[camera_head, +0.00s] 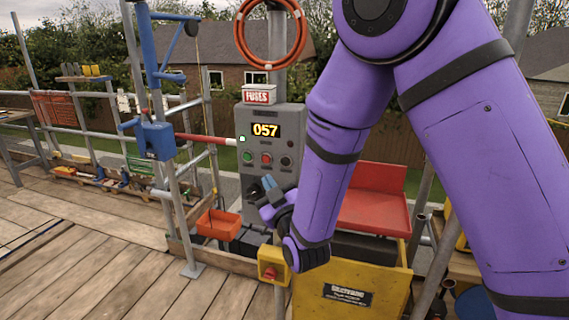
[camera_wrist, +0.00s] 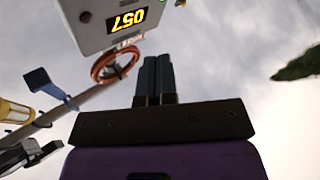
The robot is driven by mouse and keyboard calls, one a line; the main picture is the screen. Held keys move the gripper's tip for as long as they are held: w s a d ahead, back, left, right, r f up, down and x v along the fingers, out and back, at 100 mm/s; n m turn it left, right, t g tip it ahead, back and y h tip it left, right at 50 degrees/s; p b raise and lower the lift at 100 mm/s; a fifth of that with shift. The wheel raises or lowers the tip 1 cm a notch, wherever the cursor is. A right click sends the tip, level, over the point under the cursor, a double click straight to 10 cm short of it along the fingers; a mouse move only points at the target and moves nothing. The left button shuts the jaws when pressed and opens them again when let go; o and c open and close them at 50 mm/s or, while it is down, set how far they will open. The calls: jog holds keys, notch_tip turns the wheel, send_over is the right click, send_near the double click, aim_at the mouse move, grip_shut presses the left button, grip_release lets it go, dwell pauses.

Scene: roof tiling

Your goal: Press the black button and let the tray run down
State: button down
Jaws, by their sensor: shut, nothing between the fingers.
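The grey control box (camera_head: 272,120) on a post shows a lit 057 display. Below the display sit a green button (camera_head: 247,156), a red button (camera_head: 266,158) and a black button (camera_head: 286,161). My gripper (camera_head: 267,187) is shut and empty, below the buttons and beside a dark knob on the box's lower part. I cannot tell whether it touches the box. In the wrist view the shut fingers (camera_wrist: 156,72) point upward, with the box (camera_wrist: 108,22) inverted at the upper left. A red tray-like carrier (camera_head: 372,202) stands right of the box, partly behind my arm.
A yellow panel (camera_head: 350,292) and a small yellow box with a red button (camera_head: 271,267) stand below. An orange bin (camera_head: 218,224) and a blue-headed scaffold post (camera_head: 155,141) are to the left. The plank deck (camera_head: 90,255) at front left is mostly clear.

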aim_at(286, 162)
jog(key=shift+w, duration=0.1)
jog(key=shift+w+d, duration=0.5)
jog(key=shift+w, duration=0.85)
jog(key=shift+w+d, duration=0.55)
jog(key=shift+w, duration=0.8)
jog(key=shift+w+d, duration=0.5)
jog(key=shift+w, duration=0.85)
jog(key=shift+w, duration=0.15)
jog(key=shift+w+d, duration=0.15)
jog(key=shift+w, duration=0.1)
